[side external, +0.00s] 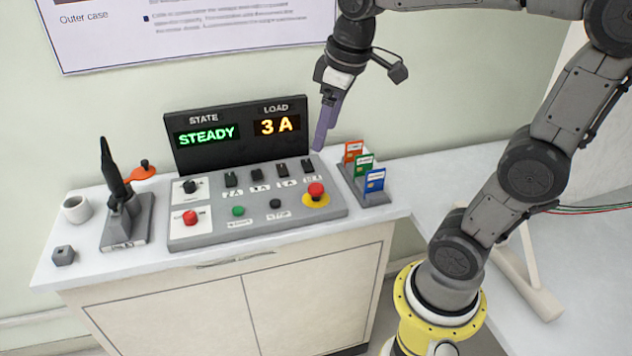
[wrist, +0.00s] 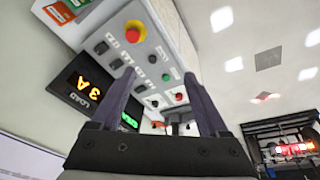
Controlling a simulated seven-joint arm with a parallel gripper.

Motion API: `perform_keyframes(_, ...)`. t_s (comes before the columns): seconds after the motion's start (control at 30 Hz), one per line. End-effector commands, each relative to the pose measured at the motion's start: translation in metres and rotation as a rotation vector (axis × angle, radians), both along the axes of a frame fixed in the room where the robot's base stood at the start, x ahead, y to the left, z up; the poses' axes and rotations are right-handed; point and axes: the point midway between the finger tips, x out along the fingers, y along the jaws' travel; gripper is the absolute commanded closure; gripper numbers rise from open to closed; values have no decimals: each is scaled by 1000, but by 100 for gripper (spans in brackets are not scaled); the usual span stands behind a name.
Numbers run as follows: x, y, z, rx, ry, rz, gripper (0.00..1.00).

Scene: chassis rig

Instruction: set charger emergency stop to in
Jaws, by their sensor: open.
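The charger panel (side external: 290,217) is a grey sloped box on the bench. The emergency stop (side external: 316,190) is a red mushroom button on a yellow round base at the panel's right end. It also shows at the top of the wrist view (wrist: 134,31). I cannot tell from its height whether it is in or out. A second red button (side external: 190,217) sits on a white plate at the panel's left. My gripper (side external: 325,138) is open and empty, above and behind the panel's right end, apart from the stop. In the wrist view its fingers (wrist: 158,100) are spread.
The black display (side external: 237,137) behind the panel reads STEADY and 3 A. A card rack (side external: 373,197) with orange, green and blue cards stands right of the panel. A black tool on a stand (side external: 126,222), a white cup (side external: 76,209) and a grey block (side external: 64,256) are left.

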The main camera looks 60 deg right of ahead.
Motion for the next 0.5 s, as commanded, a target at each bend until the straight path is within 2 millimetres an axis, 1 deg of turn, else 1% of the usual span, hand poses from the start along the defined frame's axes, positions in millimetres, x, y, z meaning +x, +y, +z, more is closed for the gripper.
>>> perform_keyframes(0.03, 16, -12, -6, 3, 42, -15, 22)
perform_keyframes(0.1, 34, -28, -14, 10, 89, -32, 22)
perform_keyframes(0.2, 54, -49, -29, 24, 147, -67, 22)
perform_keyframes(0.33, 68, -71, -50, 45, 204, -115, 22)
perform_keyframes(0.4, 70, -79, -60, 53, 228, -133, 22)
perform_keyframes(0.5, 68, -84, -69, 62, 251, -148, 22)
